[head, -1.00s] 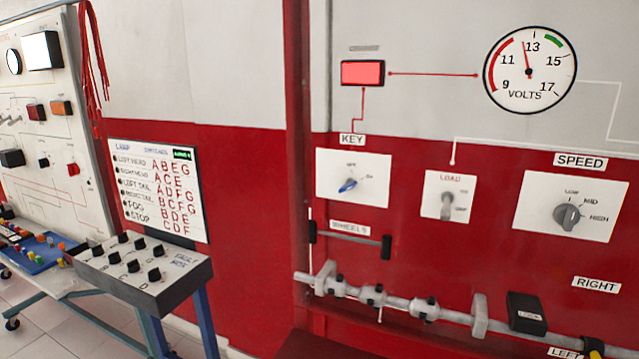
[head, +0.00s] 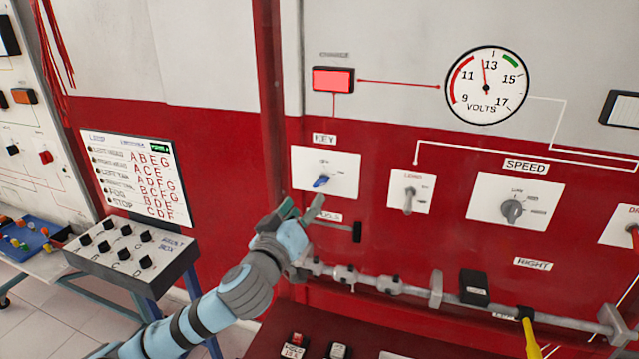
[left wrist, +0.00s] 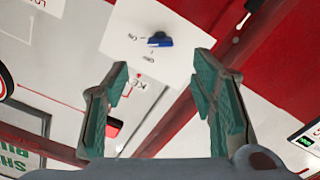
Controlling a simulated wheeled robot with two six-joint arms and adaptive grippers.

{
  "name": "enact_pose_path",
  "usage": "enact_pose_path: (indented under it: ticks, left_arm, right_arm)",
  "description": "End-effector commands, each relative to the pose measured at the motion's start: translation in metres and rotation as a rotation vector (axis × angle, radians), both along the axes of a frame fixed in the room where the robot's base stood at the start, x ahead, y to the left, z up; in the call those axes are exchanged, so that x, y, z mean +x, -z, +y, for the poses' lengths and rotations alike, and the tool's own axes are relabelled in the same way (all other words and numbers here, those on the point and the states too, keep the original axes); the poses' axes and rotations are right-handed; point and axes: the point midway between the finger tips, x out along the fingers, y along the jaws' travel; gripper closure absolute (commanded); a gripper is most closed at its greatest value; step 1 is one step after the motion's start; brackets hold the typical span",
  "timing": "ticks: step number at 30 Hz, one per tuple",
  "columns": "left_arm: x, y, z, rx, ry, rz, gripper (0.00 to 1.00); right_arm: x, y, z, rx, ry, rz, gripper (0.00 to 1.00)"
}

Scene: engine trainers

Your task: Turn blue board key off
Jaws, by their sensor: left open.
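The blue key (head: 321,181) is a small blue knob on a white plate (head: 345,165) under the KEY label on the red board. My left gripper (head: 302,204) is open and empty, just below and left of the key in the head view. In the left wrist view the blue key (left wrist: 160,40) lies beyond the gap between my open fingertips (left wrist: 160,72), apart from them. My right gripper does not show.
A lit red indicator (head: 333,79) is above the key. A load toggle (head: 409,199) and a speed knob (head: 511,210) are to its right. A horizontal shaft (head: 389,286) runs below. A fault box (head: 133,250) with several black switches stands at the left.

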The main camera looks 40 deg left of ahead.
Motion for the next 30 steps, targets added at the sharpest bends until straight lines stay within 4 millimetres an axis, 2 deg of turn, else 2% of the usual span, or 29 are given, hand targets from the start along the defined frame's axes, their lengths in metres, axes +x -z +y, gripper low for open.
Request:
enact_pose_path:
  ticks: [6, 9, 15, 22, 30]
  left_arm:
    - [0.060, -0.002, 0.021, -0.005, -0.003, 0.000, 0.48]
    - [0.080, -0.002, 0.028, -0.003, -0.001, 0.001, 0.48]
    - [0.098, 0.000, 0.034, -0.001, 0.002, 0.002, 0.48]
    - [0.099, 0.001, 0.034, 0.000, 0.001, 0.004, 0.48]
    - [0.098, 0.001, 0.034, 0.000, 0.001, 0.004, 0.90]
  right_arm:
    - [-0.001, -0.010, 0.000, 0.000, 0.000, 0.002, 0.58]
    - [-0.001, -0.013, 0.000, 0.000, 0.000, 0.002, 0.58]
    - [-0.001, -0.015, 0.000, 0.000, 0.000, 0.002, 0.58]
    - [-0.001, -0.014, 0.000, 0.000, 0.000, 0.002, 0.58]
    - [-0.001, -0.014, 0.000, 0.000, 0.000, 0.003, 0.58]
